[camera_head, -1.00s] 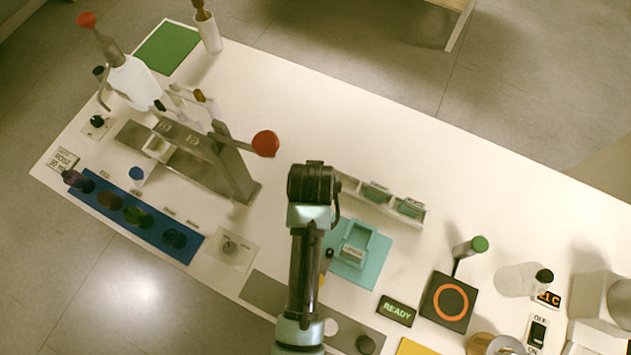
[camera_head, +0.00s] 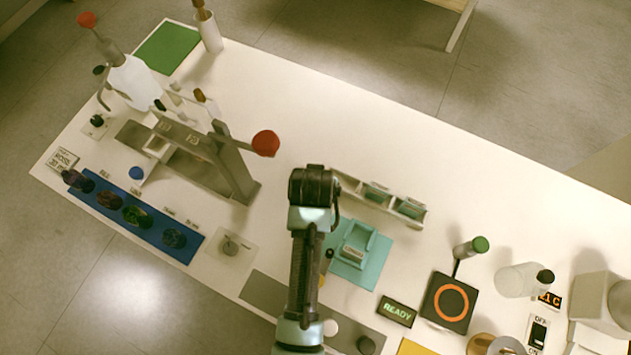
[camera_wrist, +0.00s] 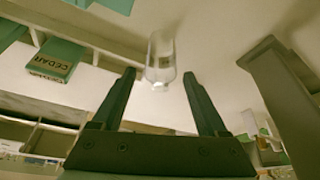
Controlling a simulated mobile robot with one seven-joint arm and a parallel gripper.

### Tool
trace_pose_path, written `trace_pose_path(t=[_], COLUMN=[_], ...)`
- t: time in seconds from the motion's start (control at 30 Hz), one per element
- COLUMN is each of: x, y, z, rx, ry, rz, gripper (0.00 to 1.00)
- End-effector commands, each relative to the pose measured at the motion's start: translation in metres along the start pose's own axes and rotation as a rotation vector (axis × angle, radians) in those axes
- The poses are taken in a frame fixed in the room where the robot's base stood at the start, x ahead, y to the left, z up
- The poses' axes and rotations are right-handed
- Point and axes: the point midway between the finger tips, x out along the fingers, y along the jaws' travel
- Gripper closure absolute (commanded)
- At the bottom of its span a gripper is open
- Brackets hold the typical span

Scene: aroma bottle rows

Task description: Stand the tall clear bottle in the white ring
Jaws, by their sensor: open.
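In the wrist view, a clear bottle (camera_wrist: 160,58) with a small label shows between and beyond the fingertips of my gripper (camera_wrist: 159,74). The fingers are apart, with a visible gap on each side of the bottle. In the head view my arm's end (camera_head: 313,187) hides my gripper and whatever is under it, so this bottle is not seen there. A pale round piece (camera_head: 330,327) lies on the grey strip beside my arm, and a small round holder (camera_head: 231,246) sits on a pale pad to the left. I cannot tell which is the white ring.
A metal stand with a red knob (camera_head: 265,143) rises left of my arm. A blue strip (camera_head: 190,247) holds several dark bottles. A teal cradle (camera_head: 371,262) and a divided rack (camera_head: 421,217) are close on the right. The back middle table is clear.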

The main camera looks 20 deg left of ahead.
Motion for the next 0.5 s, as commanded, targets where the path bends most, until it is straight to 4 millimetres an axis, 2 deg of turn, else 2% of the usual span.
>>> trace_pose_path(t=[0.17,0.5], x=[-0.018,-0.085], y=[0.0,0.0], z=[-0.002,-0.002], rx=[0.0,0.001], ry=[0.003,0.003], rz=[0.0,0.0], gripper=[0.24,0.24])
